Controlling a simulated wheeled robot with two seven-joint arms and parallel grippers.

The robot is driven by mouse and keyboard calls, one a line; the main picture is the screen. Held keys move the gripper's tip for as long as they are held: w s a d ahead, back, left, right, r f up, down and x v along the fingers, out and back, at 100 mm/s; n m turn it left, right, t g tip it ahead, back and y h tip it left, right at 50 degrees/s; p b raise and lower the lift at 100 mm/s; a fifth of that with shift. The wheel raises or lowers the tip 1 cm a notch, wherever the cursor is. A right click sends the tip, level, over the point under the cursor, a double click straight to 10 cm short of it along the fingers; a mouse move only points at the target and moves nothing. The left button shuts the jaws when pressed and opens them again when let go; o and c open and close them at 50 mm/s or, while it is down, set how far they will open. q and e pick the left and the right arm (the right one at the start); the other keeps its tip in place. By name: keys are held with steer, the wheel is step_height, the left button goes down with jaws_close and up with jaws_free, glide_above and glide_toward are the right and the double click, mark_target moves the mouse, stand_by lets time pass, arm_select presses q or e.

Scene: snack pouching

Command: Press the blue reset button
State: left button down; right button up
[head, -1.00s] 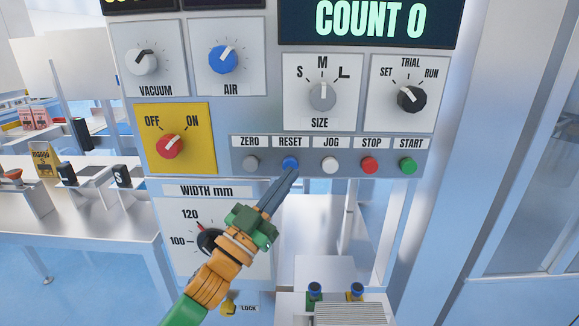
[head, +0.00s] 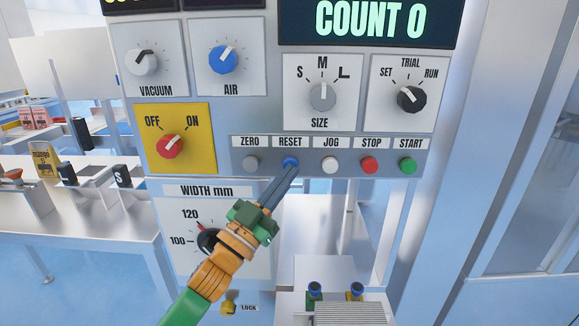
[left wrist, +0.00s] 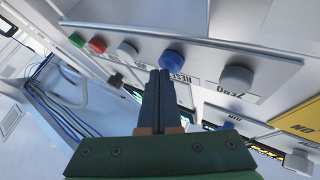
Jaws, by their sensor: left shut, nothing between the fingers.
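The blue reset button (head: 290,161) sits under the RESET label in the button row of the machine panel. It also shows in the left wrist view (left wrist: 172,58), just beyond my fingertips. My left gripper (head: 291,168) is shut and empty, its fingers pointing up at the button. In the head view the tips overlap the button's lower edge. In the left wrist view the tips (left wrist: 160,72) are at or very near the button; I cannot tell whether they touch. My right gripper is not in view.
The grey ZERO button (head: 251,163) and white JOG button (head: 330,164) flank the blue one. The red STOP (head: 369,165) and green START (head: 407,166) buttons are farther right. The width dial (head: 209,241) is partly hidden behind my left gripper.

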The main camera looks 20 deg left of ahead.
arm_select(q)
steer(key=shift+w, duration=0.1)
stand_by(0.3)
steer(key=shift+s+d, duration=0.15)
steer(key=shift+s, duration=0.5)
steer(key=shift+p, duration=0.3)
steer(key=s+d+p, duration=0.1)
steer(key=s, duration=0.4)
steer(key=shift+s+d+p, duration=0.3)
steer(key=shift+s+d, duration=0.05)
steer(key=shift+s, duration=0.05)
